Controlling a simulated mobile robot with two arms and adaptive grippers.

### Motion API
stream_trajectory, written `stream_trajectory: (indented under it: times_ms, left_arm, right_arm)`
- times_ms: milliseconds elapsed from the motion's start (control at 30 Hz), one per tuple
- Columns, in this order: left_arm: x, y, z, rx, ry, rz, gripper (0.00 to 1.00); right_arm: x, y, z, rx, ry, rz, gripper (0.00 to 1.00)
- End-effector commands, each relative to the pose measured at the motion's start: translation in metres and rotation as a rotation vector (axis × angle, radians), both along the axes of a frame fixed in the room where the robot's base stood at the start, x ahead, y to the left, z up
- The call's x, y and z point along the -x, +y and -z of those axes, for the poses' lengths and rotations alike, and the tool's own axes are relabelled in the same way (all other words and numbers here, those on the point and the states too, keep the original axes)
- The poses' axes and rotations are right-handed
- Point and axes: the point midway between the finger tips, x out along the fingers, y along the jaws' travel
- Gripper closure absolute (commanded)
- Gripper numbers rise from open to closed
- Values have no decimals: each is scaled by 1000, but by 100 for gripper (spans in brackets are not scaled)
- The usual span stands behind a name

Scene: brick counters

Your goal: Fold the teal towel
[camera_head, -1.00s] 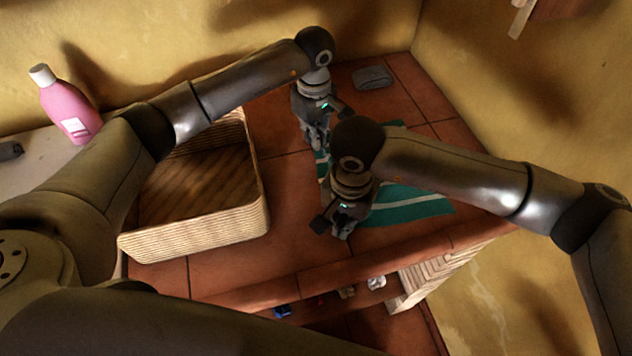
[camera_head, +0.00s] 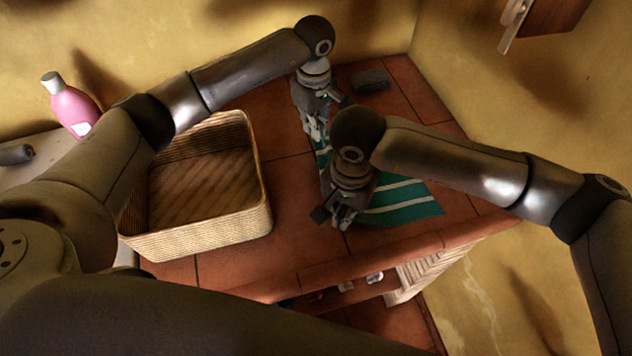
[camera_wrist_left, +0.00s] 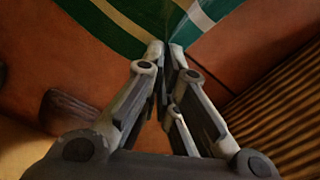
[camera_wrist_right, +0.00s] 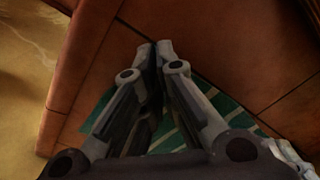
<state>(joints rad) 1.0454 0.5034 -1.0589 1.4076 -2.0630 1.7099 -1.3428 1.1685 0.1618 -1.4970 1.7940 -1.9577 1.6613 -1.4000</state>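The teal towel (camera_head: 400,205) with pale stripes lies on the red-brown tiled counter, partly hidden under my right arm and gripper. My left gripper (camera_head: 316,136) is at its far left corner. In the left wrist view the towel (camera_wrist_left: 120,25) narrows to a point between the nearly closed fingertips (camera_wrist_left: 165,47). My right gripper (camera_head: 342,222) is low at the near left corner. In the right wrist view its fingertips (camera_wrist_right: 162,48) are together, and the towel (camera_wrist_right: 185,130) edges run toward them; the corner itself is hidden by the fingers.
A wicker basket (camera_head: 215,225) stands left of the towel. A dark grey block (camera_head: 370,80) lies behind it near the wall. A pink bottle (camera_head: 72,108) stands at far left. Small items (camera_head: 374,277) sit below the counter's front edge. Tiles between basket and towel are clear.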

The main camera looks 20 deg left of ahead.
Motion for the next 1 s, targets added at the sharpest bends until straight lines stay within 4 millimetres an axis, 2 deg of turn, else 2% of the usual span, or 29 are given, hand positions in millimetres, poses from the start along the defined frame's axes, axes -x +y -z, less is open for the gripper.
stream_trajectory:
  times_ms: [67, 300, 500, 733, 933, 1000]
  left_arm:
    - [-1, 1, 0, -2, -2, -3, 100]
    - [-1, 1, 0, -1, -2, -2, 73]
    - [0, 0, 0, -1, 0, -1, 73]
    - [0, 0, 0, 0, 0, 0, 46]
    - [0, 0, 0, 0, 0, 0, 46]
    - [0, 0, 0, 0, 0, 0, 40]
  right_arm:
    - [1, 0, 1, 3, 3, -2, 100]
    - [1, 0, 1, 1, 2, -1, 100]
    - [0, 0, 0, 0, 1, -1, 100]
    - [0, 0, 0, 0, 0, 0, 100]
    - [0, 0, 0, 0, 0, 0, 100]
    - [0, 0, 0, 0, 0, 0, 100]
